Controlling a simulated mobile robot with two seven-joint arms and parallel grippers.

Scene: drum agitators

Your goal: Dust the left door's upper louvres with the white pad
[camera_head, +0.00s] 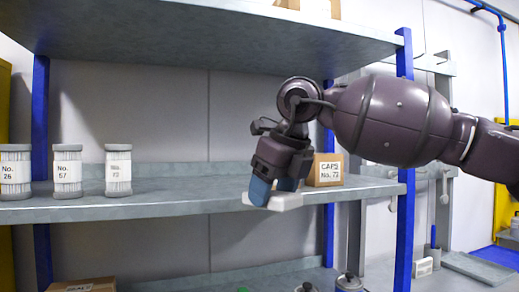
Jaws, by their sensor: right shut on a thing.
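My right gripper (274,188) reaches in from the right, with its blue fingers pointing down. It is shut on the white pad (289,202), a flat pale block in front of the middle shelf's front edge. The fingers hide part of the pad. I cannot tell whether the pad touches the shelf. No louvred door can be made out in this view. My left gripper is not in view.
The grey middle shelf (190,207) on blue posts holds several labelled white canisters (67,170) at left and a cardboard box marked CAPS (326,170) behind my gripper. An upper shelf (200,38) overhangs. The middle shelf is clear between canisters and gripper.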

